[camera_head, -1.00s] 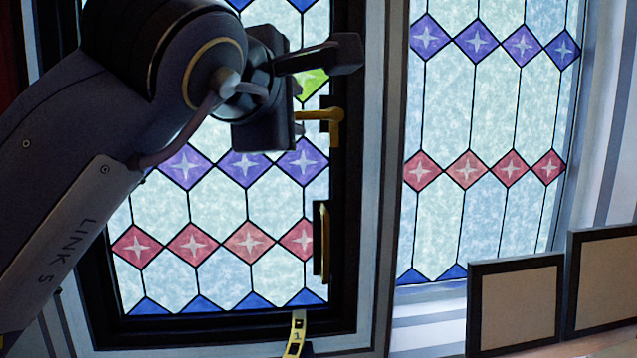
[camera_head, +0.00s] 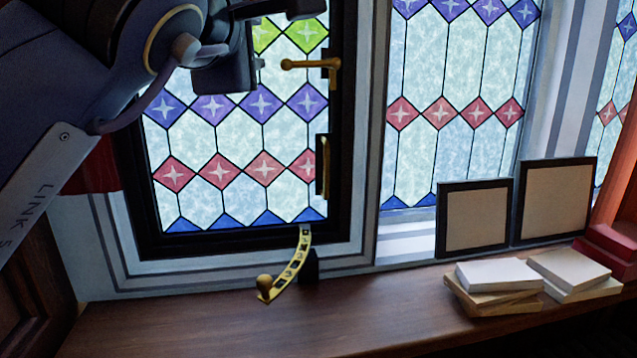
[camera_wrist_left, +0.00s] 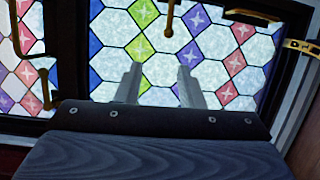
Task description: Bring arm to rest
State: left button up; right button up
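My left arm (camera_head: 70,85) comes in from the left in the head view, raised in front of a stained-glass window sash (camera_head: 345,130). My left gripper is partly cut off by the top edge there. In the left wrist view the two fingers of the left gripper (camera_wrist_left: 160,84) stand apart with only glass behind them, so it is open and empty. The brass window handle (camera_head: 310,64) lies beyond the fingers and also shows in the left wrist view (camera_wrist_left: 170,18); they look apart. My right arm and gripper are out of view.
A curved brass window stay (camera_head: 290,268) with a knob reaches over the wooden sill (camera_head: 200,325). Two dark-framed panels (camera_head: 475,218) lean at the right. Stacked pale blocks (camera_head: 500,274) and a red box (camera_head: 608,250) lie before them. The left of the sill is clear.

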pick_arm(q)
jog(key=s+a+r+m+t+y, duration=0.1)
jog(key=a+r+m+t, duration=0.15)
jog(key=a+t, duration=0.25)
jog(key=s+a+f+m+g+h+b, duration=0.1)
jog(key=s+f+m+g+h, duration=0.2)
jog(key=f+m, duration=0.8)
jog(key=s+a+f+m+g+h+b, duration=0.1)
jog(key=s+f+m+g+h, duration=0.25)
jog(key=f, duration=1.55)
jog(key=s+a+f+g+y, duration=0.1)
jog(key=s+a+f+g, duration=0.1)
jog(key=f, duration=0.7)
jog(key=s+a+f+n+g+y, duration=0.1)
jog(key=s+f+g, duration=0.4)
jog(key=f, duration=0.4)
jog(key=s+a+f+g+y, duration=0.2)
jog(key=s+f, duration=0.4)
jog(key=f, duration=0.4)
jog(key=shift+a+n+g+b, duration=0.35)
jog(key=shift+g+b, duration=0.1)
jog(key=shift+g, duration=0.2)
jog(key=shift+s+r, duration=0.1)
jog(key=shift+o, duration=0.8)
